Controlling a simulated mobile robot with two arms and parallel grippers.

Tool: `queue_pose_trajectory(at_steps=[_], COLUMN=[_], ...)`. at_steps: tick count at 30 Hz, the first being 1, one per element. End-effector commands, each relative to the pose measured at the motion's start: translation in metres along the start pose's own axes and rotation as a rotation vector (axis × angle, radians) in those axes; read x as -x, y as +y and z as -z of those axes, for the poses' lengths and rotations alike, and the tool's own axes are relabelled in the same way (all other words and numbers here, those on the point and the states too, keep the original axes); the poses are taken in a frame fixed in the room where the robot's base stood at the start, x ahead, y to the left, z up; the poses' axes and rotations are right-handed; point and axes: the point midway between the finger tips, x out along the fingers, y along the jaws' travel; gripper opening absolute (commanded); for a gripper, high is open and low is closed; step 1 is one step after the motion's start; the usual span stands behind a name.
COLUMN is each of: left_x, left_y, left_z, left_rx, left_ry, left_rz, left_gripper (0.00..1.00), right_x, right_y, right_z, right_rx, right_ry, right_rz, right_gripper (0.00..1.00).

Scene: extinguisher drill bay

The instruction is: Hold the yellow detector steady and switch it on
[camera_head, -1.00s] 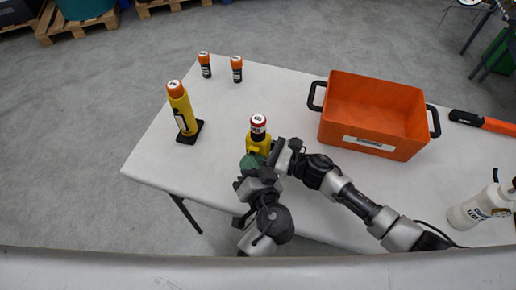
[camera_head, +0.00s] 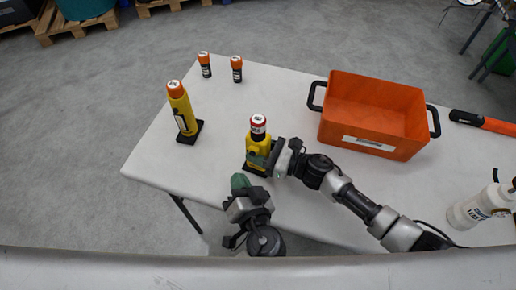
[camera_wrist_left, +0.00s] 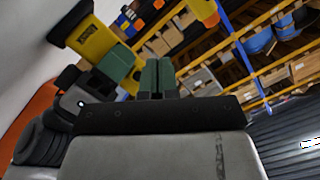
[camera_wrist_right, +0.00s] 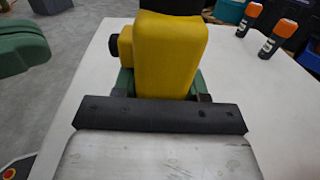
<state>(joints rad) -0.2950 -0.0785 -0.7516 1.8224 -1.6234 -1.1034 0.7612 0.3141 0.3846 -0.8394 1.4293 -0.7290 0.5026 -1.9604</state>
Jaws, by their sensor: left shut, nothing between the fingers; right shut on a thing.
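The yellow detector (camera_head: 258,142) stands on the table, with a dark collar and a red-and-white top. My right gripper (camera_head: 270,157) is shut on its body from the right. In the right wrist view, the yellow body (camera_wrist_right: 170,55) fills the middle and a black knob (camera_wrist_right: 123,45) sticks out from its left side. My left gripper (camera_head: 240,182) is shut and empty, in front and to the left of the detector, apart from it. Its closed green fingertips (camera_wrist_left: 157,75) show in the left wrist view, with the detector (camera_wrist_left: 95,45) at upper left.
A yellow cylinder with an orange top (camera_head: 182,108) stands on a black base to the left. Two small orange-capped canisters (camera_head: 205,65) stand at the back. An orange crate (camera_head: 350,142) and a white bottle (camera_head: 468,213) are to the right. The table's left front is clear.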

Motion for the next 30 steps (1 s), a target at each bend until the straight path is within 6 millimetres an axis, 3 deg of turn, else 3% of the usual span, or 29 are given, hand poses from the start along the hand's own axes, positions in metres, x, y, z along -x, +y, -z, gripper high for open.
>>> queue_pose_trajectory(at_steps=[6,14,15,20,21,30], left_x=[0.013,0.014,0.014,0.014,0.014,0.014], left_y=[-0.009,-0.010,-0.010,-0.010,-0.010,-0.010], left_z=[-0.009,-0.010,-0.010,-0.010,-0.010,-0.010], left_rx=[-0.001,0.000,0.000,0.000,0.000,0.000], left_ry=[0.001,0.001,0.001,0.001,0.001,0.001], left_rz=[-0.001,-0.001,-0.001,-0.001,-0.001,-0.001], left_gripper=[0.00,0.00,0.00,0.00,0.00,0.00], right_x=[0.000,0.000,0.000,0.000,0.000,0.003], right_y=[0.000,0.000,0.000,0.000,0.000,0.000], right_z=[0.000,0.000,0.000,0.000,0.000,0.000], right_rx=[0.000,0.000,0.000,0.000,0.000,0.000], right_ry=[0.000,0.000,0.000,0.000,0.000,0.000], right_rz=[0.000,0.000,0.000,0.000,0.000,0.000], right_gripper=[0.04,0.04,0.44,0.68,0.72,0.72])
